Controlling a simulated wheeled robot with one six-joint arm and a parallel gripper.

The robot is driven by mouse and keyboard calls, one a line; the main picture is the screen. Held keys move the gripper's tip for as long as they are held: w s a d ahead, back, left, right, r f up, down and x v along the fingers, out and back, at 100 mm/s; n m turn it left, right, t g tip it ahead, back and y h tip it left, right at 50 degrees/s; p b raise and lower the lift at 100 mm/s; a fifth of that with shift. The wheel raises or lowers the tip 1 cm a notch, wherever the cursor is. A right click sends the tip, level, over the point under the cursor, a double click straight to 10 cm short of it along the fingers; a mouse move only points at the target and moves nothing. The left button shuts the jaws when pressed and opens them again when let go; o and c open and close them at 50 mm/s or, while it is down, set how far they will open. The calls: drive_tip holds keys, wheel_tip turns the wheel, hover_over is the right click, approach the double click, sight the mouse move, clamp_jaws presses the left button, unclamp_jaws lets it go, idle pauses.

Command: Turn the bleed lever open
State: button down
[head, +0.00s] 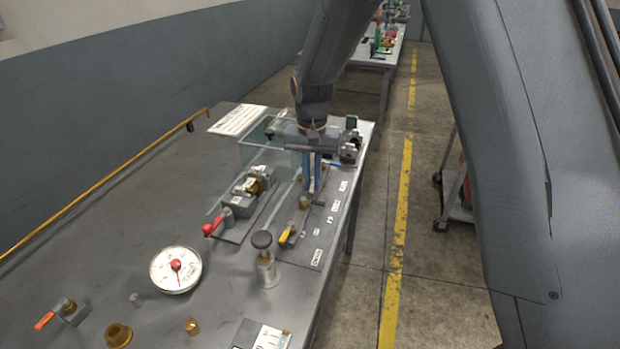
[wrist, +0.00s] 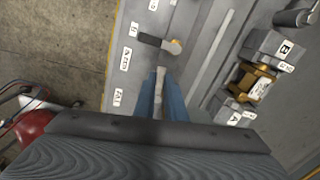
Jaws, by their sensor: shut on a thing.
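My gripper (head: 313,188) points down at the right side of the bench, with its blue fingers close together. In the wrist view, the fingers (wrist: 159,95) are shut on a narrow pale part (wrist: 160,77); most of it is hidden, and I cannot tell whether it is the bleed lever. A black-handled lever (wrist: 152,41) on a brass pivot lies just beyond the fingertips; it also shows in the head view (head: 322,203). A yellow-handled lever (head: 287,237) and a red-handled lever (head: 212,226) are nearer the camera.
Grey blocks with a brass piece (head: 256,186) between them stand left of the gripper. A clear panel (head: 262,153) stands behind them. A black-knobbed post (head: 266,262) and a round gauge (head: 176,269) are nearer. The bench's left side is mostly clear.

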drive_tip(key=n, duration=0.1)
drive_tip(key=d+n, duration=0.1)
drive_tip(key=n, duration=0.2)
drive_tip(key=shift+d+n, duration=0.3)
drive_tip(key=n, duration=0.2)
drive_tip(key=d+n, duration=0.1)
drive_tip(key=shift+w+n, duration=0.3)
drive_tip(key=n, duration=0.2)
drive_tip(key=w+d+n, duration=0.1)
drive_tip(key=n, duration=0.1)
drive_tip(key=shift+w+d+n, duration=0.15)
drive_tip(key=shift+w+n, duration=0.1)
drive_tip(key=shift+n, duration=0.7)
drive_tip(key=shift+w+d+n, duration=0.15)
drive_tip(key=shift+w+n, duration=0.1)
drive_tip(key=shift+n, duration=0.7)
drive_tip(key=shift+r, duration=0.1)
drive_tip(key=c, duration=1.8)
unclamp_jaws()
drive_tip(key=shift+r+b, duration=1.1)
drive_tip(key=shift+r, duration=2.75)
